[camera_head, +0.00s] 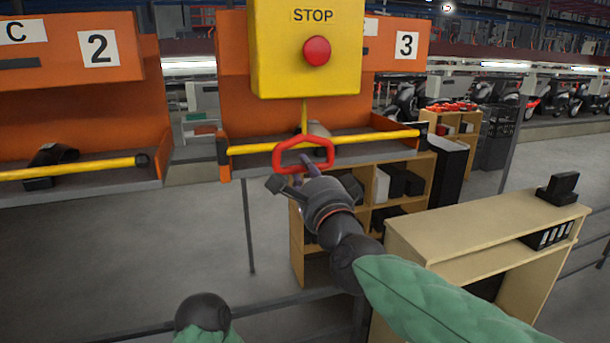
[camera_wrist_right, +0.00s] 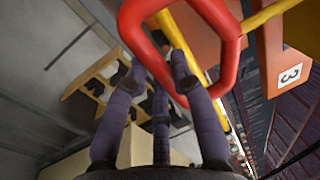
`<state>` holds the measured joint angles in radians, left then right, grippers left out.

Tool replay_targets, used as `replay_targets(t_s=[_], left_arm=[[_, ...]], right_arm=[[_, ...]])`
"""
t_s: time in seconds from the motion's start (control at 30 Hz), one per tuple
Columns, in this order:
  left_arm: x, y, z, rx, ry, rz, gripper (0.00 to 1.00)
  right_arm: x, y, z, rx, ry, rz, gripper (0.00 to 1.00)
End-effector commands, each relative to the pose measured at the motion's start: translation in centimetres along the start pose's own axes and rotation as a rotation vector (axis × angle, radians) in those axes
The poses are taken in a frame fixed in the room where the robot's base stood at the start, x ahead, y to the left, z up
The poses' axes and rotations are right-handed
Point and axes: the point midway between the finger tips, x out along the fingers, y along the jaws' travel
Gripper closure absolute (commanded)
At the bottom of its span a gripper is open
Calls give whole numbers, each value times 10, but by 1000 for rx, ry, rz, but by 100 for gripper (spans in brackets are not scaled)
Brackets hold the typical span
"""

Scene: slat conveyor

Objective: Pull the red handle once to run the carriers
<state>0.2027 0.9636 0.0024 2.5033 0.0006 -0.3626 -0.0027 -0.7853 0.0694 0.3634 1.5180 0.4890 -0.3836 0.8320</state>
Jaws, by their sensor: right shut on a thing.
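The red handle (camera_head: 278,157) is a loop hanging on a yellow cord (camera_head: 304,118) below a yellow box marked STOP. The box (camera_head: 282,72) has a round red button (camera_head: 316,51) on its face. My right gripper (camera_head: 303,166) is at the lower part of the loop, shut on it. In the right wrist view the red handle (camera_wrist_right: 230,62) fills the upper middle, with the dark fingers of the gripper (camera_wrist_right: 178,72) at its lower bar. Orange carriers numbered 2 (camera_head: 60,100) and 3 (camera_head: 235,105) stand behind. My left gripper is out of view.
Yellow bars (camera_head: 80,168) run across the carrier fronts, and a dark item (camera_head: 52,154) lies in carrier 2. A wooden shelf (camera_head: 297,245) stands below carrier 3. A wooden desk (camera_head: 470,228) with a black device (camera_head: 558,188) is at right. A dark rail crosses the lower front.

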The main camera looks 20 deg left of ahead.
Motion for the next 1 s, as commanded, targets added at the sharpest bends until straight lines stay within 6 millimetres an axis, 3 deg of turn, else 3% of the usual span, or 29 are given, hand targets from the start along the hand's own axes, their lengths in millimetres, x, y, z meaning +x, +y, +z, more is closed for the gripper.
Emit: replay_targets(t_s=[0.1,0.57,1.0], left_arm=[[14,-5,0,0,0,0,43],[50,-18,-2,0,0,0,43],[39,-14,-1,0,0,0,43]], right_arm=[[-2,17,2,-3,-4,5,100],[-8,57,3,-4,-7,13,100],[-6,47,4,-4,-8,16,100]])
